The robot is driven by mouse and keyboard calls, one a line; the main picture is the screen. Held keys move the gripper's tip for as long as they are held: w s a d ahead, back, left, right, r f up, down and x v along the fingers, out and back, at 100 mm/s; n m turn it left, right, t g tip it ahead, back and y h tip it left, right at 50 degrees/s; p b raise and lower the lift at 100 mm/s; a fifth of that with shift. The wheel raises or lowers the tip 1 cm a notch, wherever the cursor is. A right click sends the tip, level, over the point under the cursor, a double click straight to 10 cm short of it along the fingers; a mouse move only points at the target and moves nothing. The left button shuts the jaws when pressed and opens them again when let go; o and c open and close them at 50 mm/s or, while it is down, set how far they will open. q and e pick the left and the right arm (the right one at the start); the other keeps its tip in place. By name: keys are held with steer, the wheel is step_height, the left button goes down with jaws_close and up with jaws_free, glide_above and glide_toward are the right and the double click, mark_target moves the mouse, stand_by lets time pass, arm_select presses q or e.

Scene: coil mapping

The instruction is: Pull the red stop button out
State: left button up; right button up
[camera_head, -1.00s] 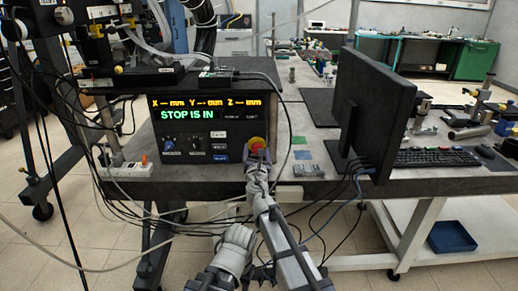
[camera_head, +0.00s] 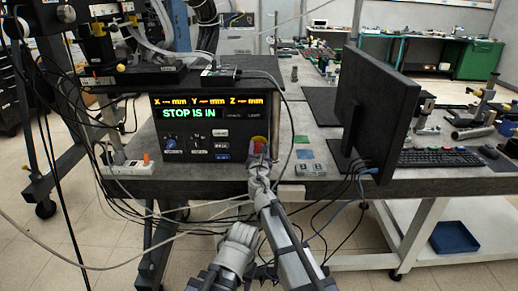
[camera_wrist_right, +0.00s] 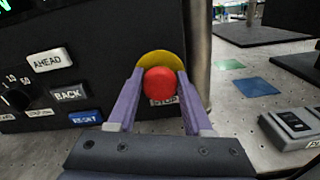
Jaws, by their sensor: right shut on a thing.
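The red stop button (camera_wrist_right: 160,83) sits in front of a yellow disc (camera_wrist_right: 160,60) on the black control box (camera_head: 207,127). The box's display reads "STOP IS IN". My right gripper (camera_wrist_right: 156,92) reaches the button from the front, with one finger on each side of it, shut on the button. In the head view the right gripper (camera_head: 259,158) covers most of the button, and part of the yellow disc shows above it.
A monitor (camera_head: 375,115) stands right of the box, with a keyboard (camera_head: 437,157) beyond it. A small grey switch box (camera_wrist_right: 293,126) lies on the bench right of the gripper. AHEAD, BACK and RESET keys sit left of the button. Cables hang below the bench edge.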

jaws_close()
stand_by(0.6)
steer(key=shift+s, duration=1)
steer(key=shift+w, duration=0.1)
steer(key=o, duration=1.1)
jaws_free()
